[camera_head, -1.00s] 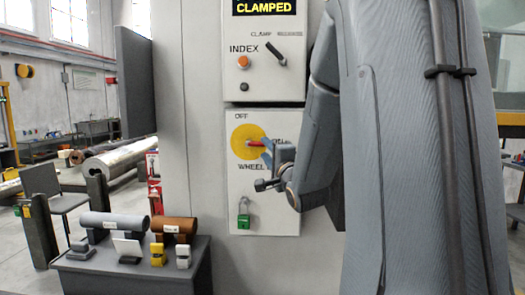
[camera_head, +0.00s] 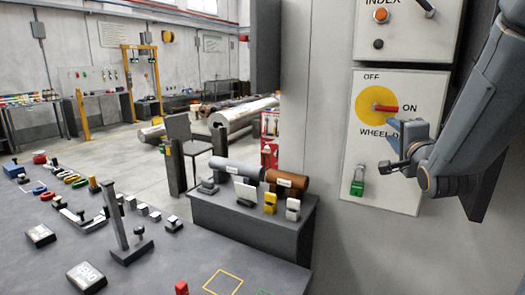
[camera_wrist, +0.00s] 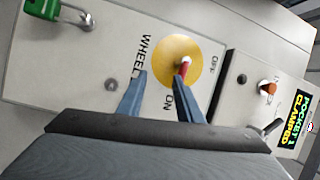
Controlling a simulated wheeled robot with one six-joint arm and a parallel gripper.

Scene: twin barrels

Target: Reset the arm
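My gripper (camera_head: 392,125) is near the wheel switch panel at the right of the head view. In the wrist view its two blue fingers (camera_wrist: 174,88) stand apart with nothing gripped between them. The yellow round switch (camera_head: 367,110) has a red handle (camera_head: 386,108) pointing right, to ON. My arm reaches in from the right edge and hides part of the panel.
A green padlock (camera_head: 357,187) hangs below the switch. The INDEX panel (camera_head: 402,45) is above. A low grey stand (camera_head: 245,220) holds a grey and a brown cylinder. A dark table (camera_head: 150,265) with several tools and blocks fills the lower left. In the wrist view, the display (camera_wrist: 295,118) reads CLAMPED.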

